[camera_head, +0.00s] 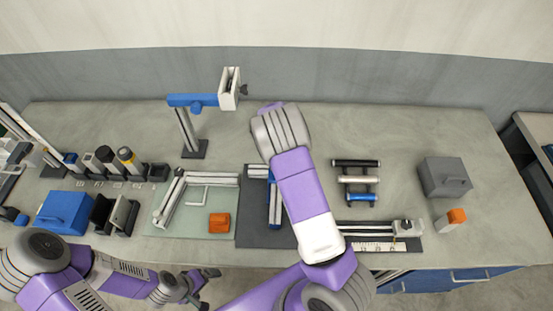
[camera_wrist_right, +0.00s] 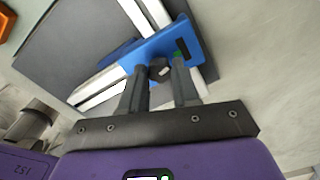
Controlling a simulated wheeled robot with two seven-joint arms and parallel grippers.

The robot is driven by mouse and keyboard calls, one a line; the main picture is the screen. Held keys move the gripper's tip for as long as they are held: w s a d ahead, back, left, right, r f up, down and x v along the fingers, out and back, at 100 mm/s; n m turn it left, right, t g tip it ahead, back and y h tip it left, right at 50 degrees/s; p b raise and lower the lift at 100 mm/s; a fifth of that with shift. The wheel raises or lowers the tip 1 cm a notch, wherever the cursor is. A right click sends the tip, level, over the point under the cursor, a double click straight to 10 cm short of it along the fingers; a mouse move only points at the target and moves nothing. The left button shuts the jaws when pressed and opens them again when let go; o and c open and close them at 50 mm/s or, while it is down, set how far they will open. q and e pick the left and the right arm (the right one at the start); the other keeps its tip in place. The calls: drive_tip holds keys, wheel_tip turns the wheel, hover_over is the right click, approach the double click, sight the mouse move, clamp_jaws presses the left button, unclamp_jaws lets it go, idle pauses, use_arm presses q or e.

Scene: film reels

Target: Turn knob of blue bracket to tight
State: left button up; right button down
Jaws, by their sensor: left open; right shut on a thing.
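The blue bracket (camera_wrist_right: 150,48) lies across silver rails on a dark mat in the right wrist view, with a small green mark by its slot. Its dark knob (camera_wrist_right: 159,70) sits between the fingertips of my right gripper (camera_wrist_right: 160,74), which is shut on it. In the head view a blue strip of the bracket (camera_head: 273,205) shows beside my right arm; that arm hides the right gripper and knob there. My left gripper (camera_head: 205,285) is open and empty at the front edge of the bench, low in the head view, away from the bracket.
A stand with a blue arm (camera_head: 190,100) rises behind. A blue box (camera_head: 64,212), an orange block (camera_head: 219,223) on a pale green mat (camera_head: 200,227) and several dark cylinders are left. Rollers (camera_head: 356,180), a slide rail (camera_head: 370,228) and a grey box (camera_head: 444,177) are right. The back right is clear.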

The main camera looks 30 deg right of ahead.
drive_tip(key=shift+m+p, duration=0.65)
drive_tip(key=shift+m, duration=0.55)
drive_tip(key=c, duration=0.8)
unclamp_jaws()
wheel_tip(320, 180, up, 8)
drive_tip(key=shift+f, duration=0.2)
drive_tip(key=shift+f, duration=0.1)
